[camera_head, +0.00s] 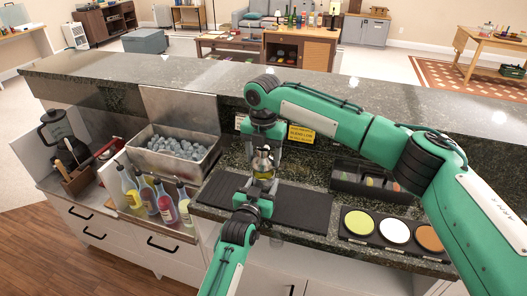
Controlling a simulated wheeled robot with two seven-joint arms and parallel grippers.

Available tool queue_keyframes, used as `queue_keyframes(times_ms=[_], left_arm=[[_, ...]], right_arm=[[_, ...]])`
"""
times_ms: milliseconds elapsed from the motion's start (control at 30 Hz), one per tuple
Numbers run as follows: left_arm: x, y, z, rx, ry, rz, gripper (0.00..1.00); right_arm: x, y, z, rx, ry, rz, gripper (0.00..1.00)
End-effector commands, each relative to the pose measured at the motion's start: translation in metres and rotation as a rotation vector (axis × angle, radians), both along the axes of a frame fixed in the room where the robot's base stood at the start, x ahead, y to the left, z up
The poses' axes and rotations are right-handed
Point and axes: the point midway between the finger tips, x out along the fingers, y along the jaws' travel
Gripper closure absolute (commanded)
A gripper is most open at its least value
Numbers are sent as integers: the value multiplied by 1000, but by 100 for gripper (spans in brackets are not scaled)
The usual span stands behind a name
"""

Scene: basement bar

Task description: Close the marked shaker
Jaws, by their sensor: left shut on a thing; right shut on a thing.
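A small metal shaker (263,165) is upright above the dark bar mat (305,207), between my two grippers. My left gripper (259,185) comes from below and is shut on the shaker's lower part. My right gripper (264,150) points down from above and is shut on the shaker's top part. The fingers hide parts of the shaker, and I cannot tell whether its top and body are fully joined. Any mark on it is too small to make out.
An ice bin (172,149) and several colored bottles (160,200) stand left of the mat. A dark garnish tray (372,184) and a holder with three colored round dishes (394,231) are at right. A yellow sign (301,134) is on the ledge behind.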

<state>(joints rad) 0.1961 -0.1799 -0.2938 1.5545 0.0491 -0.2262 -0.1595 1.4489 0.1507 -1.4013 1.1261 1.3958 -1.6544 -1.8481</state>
Motion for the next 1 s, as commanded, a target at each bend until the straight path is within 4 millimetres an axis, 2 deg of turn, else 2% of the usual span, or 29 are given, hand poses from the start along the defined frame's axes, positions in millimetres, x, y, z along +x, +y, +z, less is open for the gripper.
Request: queue_keyframes(times_ms=[367, 700, 1000], left_arm=[[0, 0, -1, 0, 1, 0, 87], [0, 0, 0, 0, 1, 0, 87], [0, 0, -1, 0, 1, 0, 87]], right_arm=[[0, 0, 0, 0, 0, 0, 61], [0, 0, -16, 0, 1, 0, 61], [0, 0, -17, 0, 0, 0, 61]])
